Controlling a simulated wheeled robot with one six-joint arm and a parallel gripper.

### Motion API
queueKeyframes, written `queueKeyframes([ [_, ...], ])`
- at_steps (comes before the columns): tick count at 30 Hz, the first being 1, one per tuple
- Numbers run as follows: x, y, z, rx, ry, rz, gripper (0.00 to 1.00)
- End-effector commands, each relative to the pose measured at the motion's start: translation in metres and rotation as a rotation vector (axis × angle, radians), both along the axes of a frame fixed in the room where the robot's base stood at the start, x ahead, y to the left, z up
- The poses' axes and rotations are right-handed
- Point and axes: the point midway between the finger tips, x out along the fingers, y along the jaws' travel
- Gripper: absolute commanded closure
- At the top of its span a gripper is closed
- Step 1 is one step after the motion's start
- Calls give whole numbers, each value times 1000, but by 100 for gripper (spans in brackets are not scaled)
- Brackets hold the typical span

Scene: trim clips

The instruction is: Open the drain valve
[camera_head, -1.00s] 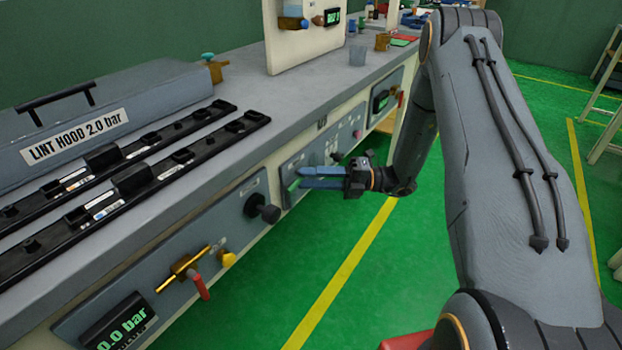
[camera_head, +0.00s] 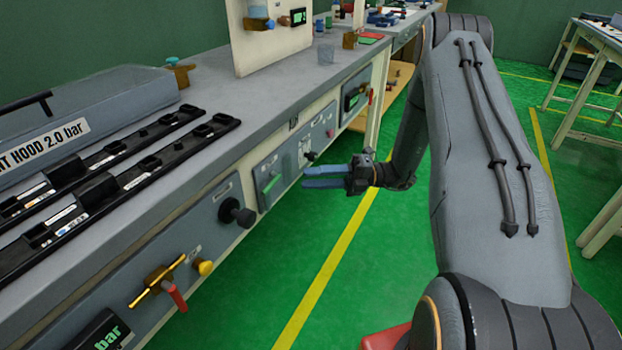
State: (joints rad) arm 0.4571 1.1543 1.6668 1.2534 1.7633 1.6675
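A brass valve (camera_head: 158,282) with a red lever (camera_head: 176,298) sits on the lower left of the grey panel on the bench's front. The lever points down and outward. Its label is too small to read, so I cannot tell whether it is the drain valve. My gripper (camera_head: 305,177) has two blue fingers pointing left, toward the bench front. They look parted, with nothing between them. It is in front of a panel with a green bar (camera_head: 271,184), apart from it, and well to the right of the brass valve.
A yellow knob (camera_head: 204,267) and a black knob (camera_head: 237,212) stick out near the valve. A display (camera_head: 98,335) reading "bar" is cut off at the bottom. The lint hood (camera_head: 105,100) and black rails (camera_head: 125,178) lie on the bench. Green floor (camera_head: 265,270) is clear beside it.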

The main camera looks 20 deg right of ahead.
Motion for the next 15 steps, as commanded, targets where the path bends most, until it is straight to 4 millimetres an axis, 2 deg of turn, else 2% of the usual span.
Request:
queueKeyframes([
  [1,0,0,0,0,0,0,72],
  [4,-1,5,1,-21,3,9,89],
  [6,-6,16,2,-73,14,32,100],
  [8,-13,31,3,-151,24,64,100],
  [12,-41,68,1,-428,35,164,100],
  [15,-63,83,0,-649,8,231,100],
])
